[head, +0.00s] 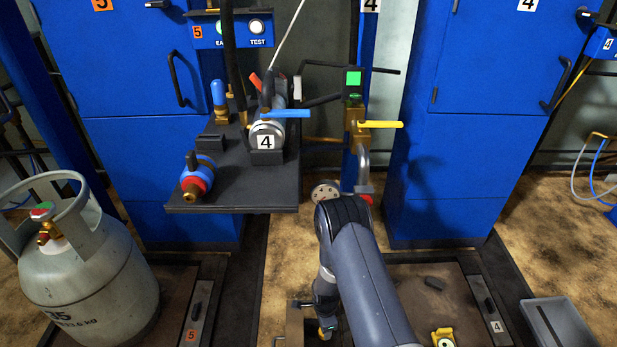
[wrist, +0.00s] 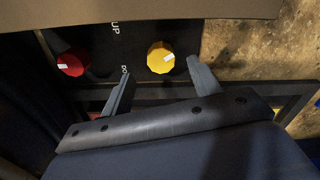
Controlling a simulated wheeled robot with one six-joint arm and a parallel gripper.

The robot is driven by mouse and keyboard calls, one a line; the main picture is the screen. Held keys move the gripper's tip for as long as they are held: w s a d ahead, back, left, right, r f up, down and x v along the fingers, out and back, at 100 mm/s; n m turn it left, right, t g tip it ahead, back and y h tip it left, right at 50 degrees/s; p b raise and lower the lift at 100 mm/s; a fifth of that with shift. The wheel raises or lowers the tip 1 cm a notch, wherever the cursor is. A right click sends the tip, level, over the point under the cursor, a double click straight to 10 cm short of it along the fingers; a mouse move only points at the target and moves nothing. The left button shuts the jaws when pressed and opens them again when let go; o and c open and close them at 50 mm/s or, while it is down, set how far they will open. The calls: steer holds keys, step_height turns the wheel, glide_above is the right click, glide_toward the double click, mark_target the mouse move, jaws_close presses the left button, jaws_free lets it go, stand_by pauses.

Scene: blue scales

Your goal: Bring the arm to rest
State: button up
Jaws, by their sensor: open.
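My arm (head: 365,270) reaches in from the bottom of the head view, bends at the elbow near the middle and hangs down to the wrist. My gripper (wrist: 160,66) is open in the wrist view, its two grey fingers apart with nothing held. A yellow knob (wrist: 160,57) shows in the gap between the fingertips; I cannot tell whether they touch it. A red knob (wrist: 73,63) is to its left, outside the fingers. Both knobs are on a dark panel with white lettering. In the head view the gripper is low, and its fingers are hard to make out.
A dark shelf (head: 240,192) holds a blue-and-red fitting (head: 198,175). A yellow lever (head: 380,124) and blue lever (head: 285,113) stick out above my elbow. A grey gas cylinder (head: 90,275) stands at left. Blue cabinets (head: 480,150) flank the gap. A grey tray (head: 558,325) lies at lower right.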

step_height(320, 180, down, 5)
steer(key=shift+r+b, duration=0.1)
steer(key=shift+b, duration=0.7)
steer(key=shift+n, duration=0.3)
